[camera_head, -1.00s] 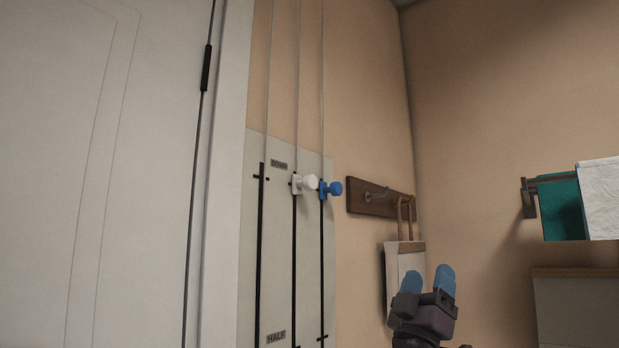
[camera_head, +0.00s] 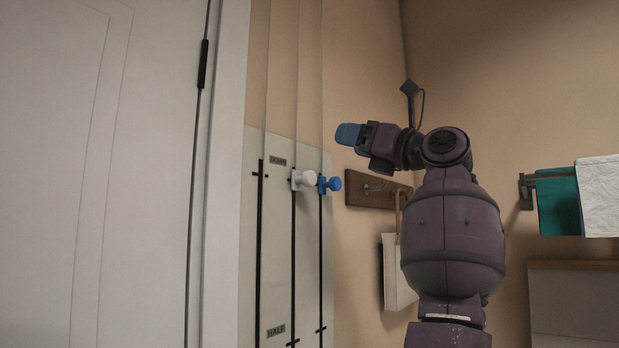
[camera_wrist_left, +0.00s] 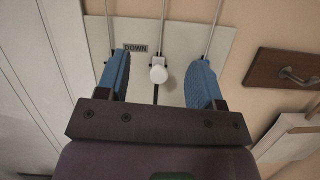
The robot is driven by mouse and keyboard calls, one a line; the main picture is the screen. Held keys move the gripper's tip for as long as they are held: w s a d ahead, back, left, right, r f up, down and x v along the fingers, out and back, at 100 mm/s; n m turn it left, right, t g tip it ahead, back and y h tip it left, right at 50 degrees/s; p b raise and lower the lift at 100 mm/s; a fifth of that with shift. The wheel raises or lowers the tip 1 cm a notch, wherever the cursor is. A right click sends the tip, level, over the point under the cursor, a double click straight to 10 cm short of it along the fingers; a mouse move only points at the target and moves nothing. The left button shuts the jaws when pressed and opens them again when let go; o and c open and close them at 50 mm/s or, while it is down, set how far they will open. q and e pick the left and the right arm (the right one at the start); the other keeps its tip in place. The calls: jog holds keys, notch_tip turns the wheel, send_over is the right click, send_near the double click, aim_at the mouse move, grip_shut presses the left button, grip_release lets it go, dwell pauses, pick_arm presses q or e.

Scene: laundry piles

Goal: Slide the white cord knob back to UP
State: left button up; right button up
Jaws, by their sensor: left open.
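The white cord knob (camera_head: 307,180) sits at the top of the middle slot of the pale wall panel (camera_head: 275,230), level with the DOWN label (camera_head: 278,161). A blue knob (camera_head: 330,184) is at about the same height in the right slot. My left gripper (camera_head: 347,134) is raised above and to the right of the knobs, apart from them. In the left wrist view its blue fingers (camera_wrist_left: 160,82) are open, with the white knob (camera_wrist_left: 159,73) in line between them. The blue knob is hidden there. My right gripper is not in view.
A HALF label (camera_head: 275,331) is low on the panel. To the right are a wooden hook rail (camera_head: 377,192) with a hanging white item (camera_head: 398,272), then a rack with teal (camera_head: 557,203) and white cloths (camera_head: 600,195). A white door (camera_head: 100,180) is at left.

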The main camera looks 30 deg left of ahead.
aim_at(313, 179)
pick_arm(q)
notch_tip(313, 179, down, 6)
jog(key=a+n+h, duration=0.1)
jog(key=h, duration=0.3)
jog(key=shift+g, duration=0.3)
jog(key=a, duration=0.3)
jog(key=w+a+p, duration=0.1)
jog(key=a, duration=0.5)
jog(key=shift+w+a+r+p, duration=0.15)
jog(key=shift+w+a+p, duration=0.1)
jog(key=shift+w+p, duration=0.05)
jog(key=shift+a, duration=0.45)
jog(key=shift+c, duration=0.2)
